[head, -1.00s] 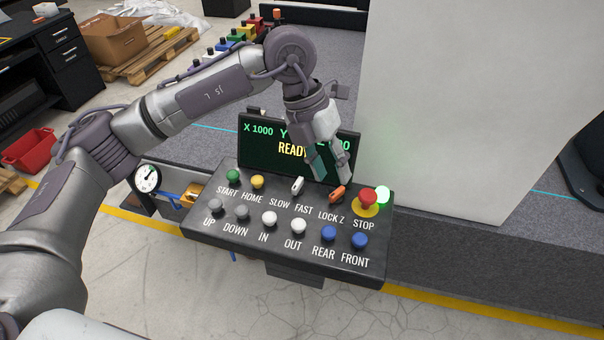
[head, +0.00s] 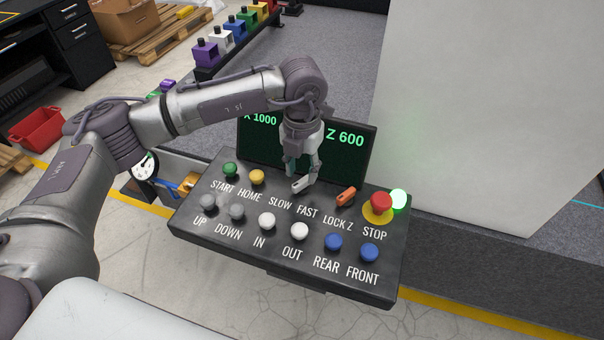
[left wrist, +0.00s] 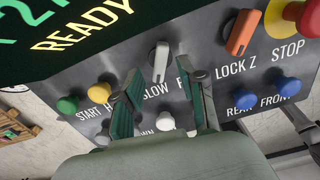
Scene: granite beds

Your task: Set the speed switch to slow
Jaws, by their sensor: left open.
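The speed switch (head: 301,185) is a small white lever on the sloped black control panel (head: 300,282), above and between the SLOW and FAST labels. In the left wrist view the switch (left wrist: 160,62) stands almost upright in the picture; I cannot tell for sure which label it is set to. My left gripper (head: 303,170) is open and comes down over the switch. In the left wrist view its fingers are spread, one on each side of the lever's line, with no clear contact.
The orange LOCK Z switch (head: 346,196) and red STOP button (head: 381,202) are to the right. The yellow HOME button (head: 256,177) and green START button (head: 230,169) are to the left. Several push buttons line the front. The display (head: 350,150) stands behind.

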